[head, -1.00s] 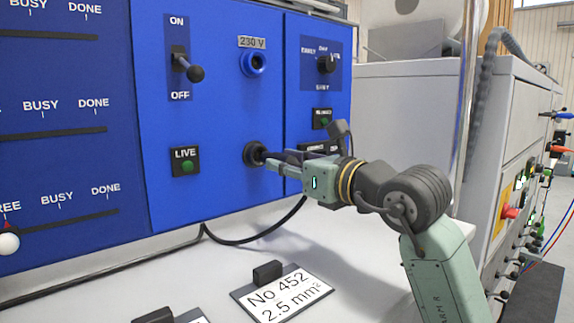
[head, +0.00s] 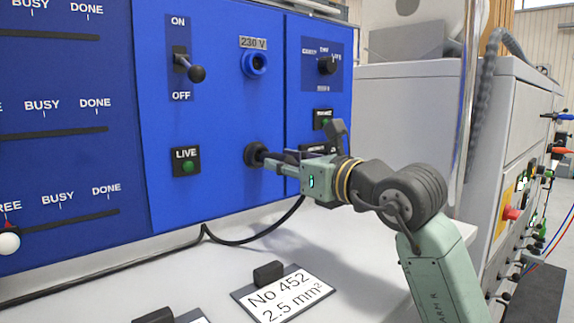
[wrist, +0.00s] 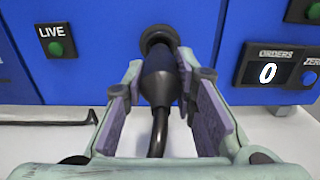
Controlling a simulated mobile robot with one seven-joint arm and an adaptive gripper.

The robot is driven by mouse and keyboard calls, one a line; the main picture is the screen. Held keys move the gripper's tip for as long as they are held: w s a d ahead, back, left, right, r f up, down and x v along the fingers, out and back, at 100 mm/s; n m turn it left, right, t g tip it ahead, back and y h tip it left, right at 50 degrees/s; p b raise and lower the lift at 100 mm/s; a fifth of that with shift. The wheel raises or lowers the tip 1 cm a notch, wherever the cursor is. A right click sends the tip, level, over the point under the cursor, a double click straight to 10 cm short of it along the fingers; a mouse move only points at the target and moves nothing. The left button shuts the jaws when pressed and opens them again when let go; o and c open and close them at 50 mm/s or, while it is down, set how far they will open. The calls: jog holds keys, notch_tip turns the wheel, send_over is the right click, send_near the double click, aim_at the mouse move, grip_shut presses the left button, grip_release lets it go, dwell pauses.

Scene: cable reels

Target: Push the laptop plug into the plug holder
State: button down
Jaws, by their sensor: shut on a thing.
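My gripper (head: 272,160) is at the blue panel, shut on the black laptop plug (wrist: 159,78), one finger on each side of it. In the wrist view the plug's front end meets the round black plug holder (wrist: 158,37). How deep it sits inside cannot be told. In the head view the holder (head: 253,154) is on the panel below the blue 230 V socket (head: 253,64), and my fingers largely hide the plug. The plug's cable (wrist: 158,132) bends down between my fingers.
The LIVE button (head: 186,161) is left of the holder, and the ON/OFF lever (head: 190,67) is above it. An ORDERS display (wrist: 268,72) reading 0 is on the right. A black cable (head: 255,239) lies along the bench. A No 452 label plate (head: 284,292) lies in front.

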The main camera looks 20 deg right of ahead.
jog(key=shift+x, duration=1.25)
jog(key=c, duration=1.2)
grip_release()
jog(key=shift+s, duration=0.1)
jog(key=v, duration=1.2)
